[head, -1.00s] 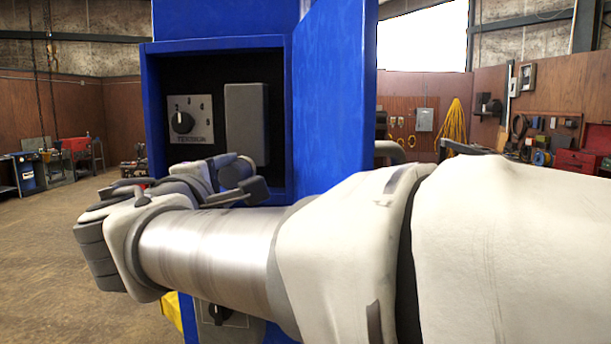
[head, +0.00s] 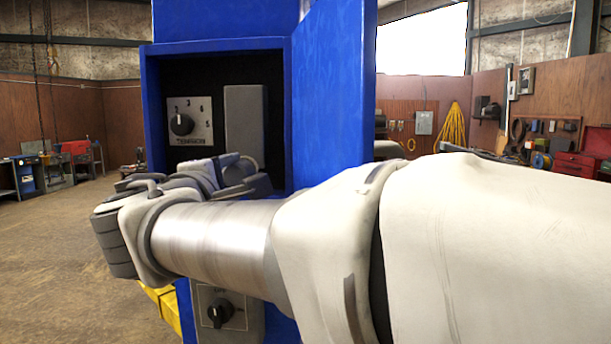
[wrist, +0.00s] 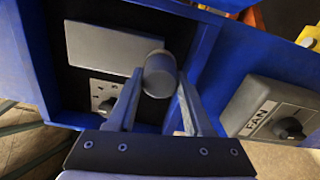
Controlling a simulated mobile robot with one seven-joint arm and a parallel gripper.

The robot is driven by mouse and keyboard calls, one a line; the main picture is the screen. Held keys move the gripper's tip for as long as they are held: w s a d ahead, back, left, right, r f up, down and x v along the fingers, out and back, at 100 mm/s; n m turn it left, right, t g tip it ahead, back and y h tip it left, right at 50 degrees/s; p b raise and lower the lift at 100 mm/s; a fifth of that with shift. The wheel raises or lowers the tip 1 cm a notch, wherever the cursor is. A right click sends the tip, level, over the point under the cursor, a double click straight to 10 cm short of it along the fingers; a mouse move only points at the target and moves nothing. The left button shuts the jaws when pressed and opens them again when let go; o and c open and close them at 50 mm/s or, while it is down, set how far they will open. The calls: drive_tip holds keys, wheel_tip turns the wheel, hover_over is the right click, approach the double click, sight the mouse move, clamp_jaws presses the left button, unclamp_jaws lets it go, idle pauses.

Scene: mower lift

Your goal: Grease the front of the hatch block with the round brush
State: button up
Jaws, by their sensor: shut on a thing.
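The hatch block (head: 244,125) is a plain grey upright block inside the open blue hatch box, right of a dial plate in the head view. In the wrist view the hatch block (wrist: 112,48) lies at upper left. My gripper (wrist: 160,84) is shut on the round brush (wrist: 160,72), a grey cylinder whose end overlaps the block's lower right corner in the wrist view. I cannot tell whether they touch. In the head view my gripper (head: 237,182) is at the box opening, below the block, with the brush partly hidden.
A dial plate (head: 190,121) sits left of the block. The blue hatch door (head: 333,95) stands open at the right, close to my arm. A panel marked FAN with a black knob (wrist: 289,129) is outside the box. Blue box walls (head: 218,42) surround the opening.

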drive_tip(key=shift+s+r+p, duration=0.1)
drive_tip(key=shift+r+p, duration=0.65)
drive_tip(key=shift+r, duration=1.1)
wheel_tip(320, 180, up, 10)
drive_tip(key=p, duration=0.4)
drive_tip(key=shift+p, duration=0.4)
drive_tip(key=shift+r, duration=0.1)
wheel_tip(320, 180, down, 14)
drive_tip(key=b, duration=1.5)
drive_tip(key=shift+a+r, duration=0.15)
wheel_tip(320, 180, up, 14)
drive_tip(key=p, duration=1)
drive_tip(key=shift+w, duration=0.2)
